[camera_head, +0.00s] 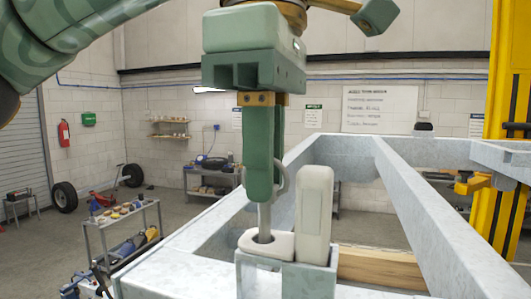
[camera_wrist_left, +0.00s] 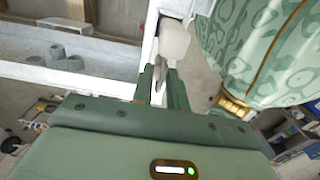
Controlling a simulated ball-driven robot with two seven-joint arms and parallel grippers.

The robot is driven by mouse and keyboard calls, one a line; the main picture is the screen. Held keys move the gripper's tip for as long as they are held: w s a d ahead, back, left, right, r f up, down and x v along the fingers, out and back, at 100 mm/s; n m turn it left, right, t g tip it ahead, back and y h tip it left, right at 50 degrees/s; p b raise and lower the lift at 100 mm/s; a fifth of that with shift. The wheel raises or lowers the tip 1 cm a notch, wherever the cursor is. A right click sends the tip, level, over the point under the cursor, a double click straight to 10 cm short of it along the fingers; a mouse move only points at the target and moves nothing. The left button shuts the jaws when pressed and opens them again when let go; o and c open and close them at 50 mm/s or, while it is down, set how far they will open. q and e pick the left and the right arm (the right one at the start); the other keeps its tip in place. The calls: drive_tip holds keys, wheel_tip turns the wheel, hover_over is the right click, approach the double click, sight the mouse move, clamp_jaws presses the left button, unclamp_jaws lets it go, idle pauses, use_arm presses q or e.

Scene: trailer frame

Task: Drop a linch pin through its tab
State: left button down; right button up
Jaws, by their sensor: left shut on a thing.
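My left gripper (camera_head: 263,190) points straight down in the head view, its fingers shut on the linch pin. The pin's metal shank (camera_head: 264,219) shows below the fingertips and a pale ring (camera_head: 283,178) curves out beside them. The shank runs down to the dark opening in a cream, rounded piece (camera_head: 283,244); its lower end is hidden, so I cannot tell how deep it sits. An upright cream block (camera_head: 314,215) stands just right of the fingers. In the left wrist view the fingers (camera_wrist_left: 165,85) reach toward a pale piece (camera_wrist_left: 174,44). My right gripper is not in view.
The cream pieces sit at a grey-green box (camera_head: 287,279) by the galvanized trailer frame (camera_head: 430,215). Frame rails spread behind and to the right, with a wooden beam (camera_head: 380,268) between them. A tool cart (camera_head: 122,226) stands at left; a yellow post (camera_head: 503,130) rises at right.

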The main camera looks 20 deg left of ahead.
use_arm(q)
drive_tip(key=shift+f+b, duration=0.95)
drive_tip(key=shift+f, duration=0.7)
drive_tip(key=c, duration=1.3)
unclamp_jaws()
drive_tip(key=shift+r, duration=0.1)
wheel_tip(320, 180, up, 7)
drive_tip(key=p, duration=0.3)
drive_tip(key=shift+p, duration=0.35)
wheel_tip(320, 180, up, 4)
drive_tip(key=shift+f, duration=0.15)
drive_tip(key=shift+r, duration=0.55)
